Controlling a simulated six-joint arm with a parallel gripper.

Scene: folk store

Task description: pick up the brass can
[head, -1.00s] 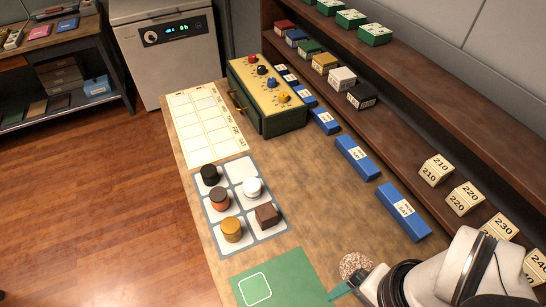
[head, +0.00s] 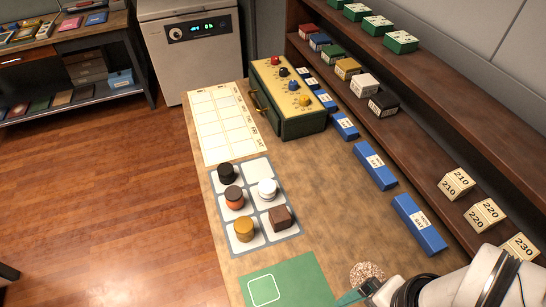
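The brass can (head: 244,229) is a short golden-brown cylinder with a lid. It stands upright in the front left cell of a grey-and-white grid mat (head: 262,169) on the wooden table. A dark brown block (head: 280,218) sits to its right, and an orange can with a black top (head: 234,197) stands behind it. My gripper (head: 350,298) is at the bottom of the head view, to the right of and nearer than the brass can, well apart from it. Only a teal finger part shows clearly; its opening cannot be made out.
A black can (head: 227,173) and a white can (head: 267,188) share the mat. A green mat (head: 295,275) lies in front, and a speckled round piece (head: 367,272) is beside my arm. A knobbed green box (head: 290,98) and blue boxes (head: 375,165) line the shelf side.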

